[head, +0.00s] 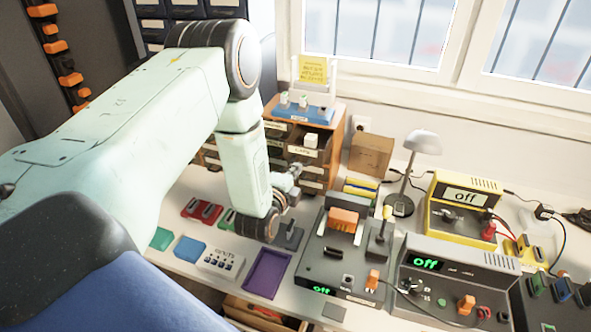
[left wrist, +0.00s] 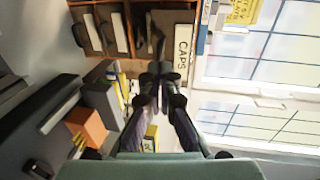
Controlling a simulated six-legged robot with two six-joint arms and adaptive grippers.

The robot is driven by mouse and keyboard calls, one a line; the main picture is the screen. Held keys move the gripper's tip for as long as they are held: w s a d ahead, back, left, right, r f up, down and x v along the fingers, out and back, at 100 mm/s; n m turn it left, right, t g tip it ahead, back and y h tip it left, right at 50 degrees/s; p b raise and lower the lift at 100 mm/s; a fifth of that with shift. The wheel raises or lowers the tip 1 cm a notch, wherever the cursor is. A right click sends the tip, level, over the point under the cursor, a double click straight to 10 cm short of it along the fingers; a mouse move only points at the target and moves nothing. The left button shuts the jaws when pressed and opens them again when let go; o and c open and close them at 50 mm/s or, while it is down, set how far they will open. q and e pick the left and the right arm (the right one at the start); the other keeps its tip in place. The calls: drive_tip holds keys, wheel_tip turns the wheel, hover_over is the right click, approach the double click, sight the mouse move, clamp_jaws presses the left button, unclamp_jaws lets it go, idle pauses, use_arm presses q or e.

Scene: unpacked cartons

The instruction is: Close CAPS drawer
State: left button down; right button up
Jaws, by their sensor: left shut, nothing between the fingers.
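The CAPS drawer (head: 303,152) is in the small brown drawer cabinet below the window. It sticks out from the cabinet, and a white block (head: 311,139) shows at its open top. In the left wrist view its white label reads CAPS (left wrist: 183,55), turned sideways. My left gripper (head: 294,172) is shut and empty, just in front of the cabinet and slightly below the CAPS label. In the left wrist view the closed fingertips (left wrist: 155,74) lie close beside the label; I cannot tell whether they touch the drawer. My right gripper is not in view.
A blue tray (head: 303,112) stands on the cabinet. A cardboard box (head: 370,155) and a desk lamp (head: 421,143) are to its right. A grey device with an orange part (head: 343,219) and a purple tray (head: 267,273) stand in front on the bench.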

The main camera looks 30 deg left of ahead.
sight(309, 145)
use_arm(q)
drive_tip(key=shift+w, duration=0.4)
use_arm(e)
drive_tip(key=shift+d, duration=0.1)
use_arm(q)
drive_tip(key=b+x, duration=0.1)
drive_tip(key=x, duration=0.2)
drive_tip(key=r+x, duration=0.1)
drive_tip(key=x, duration=0.2)
drive_tip(key=b+x, duration=0.1)
drive_tip(key=x, duration=0.2)
drive_tip(key=shift+w+a+r+b, duration=0.1)
drive_tip(key=shift+w+r+b, duration=0.15)
drive_tip(key=shift+w+b, duration=0.15)
drive_tip(key=shift+w+a, duration=0.1)
drive_tip(key=shift+w, duration=0.2)
drive_tip(key=shift+r, duration=0.25)
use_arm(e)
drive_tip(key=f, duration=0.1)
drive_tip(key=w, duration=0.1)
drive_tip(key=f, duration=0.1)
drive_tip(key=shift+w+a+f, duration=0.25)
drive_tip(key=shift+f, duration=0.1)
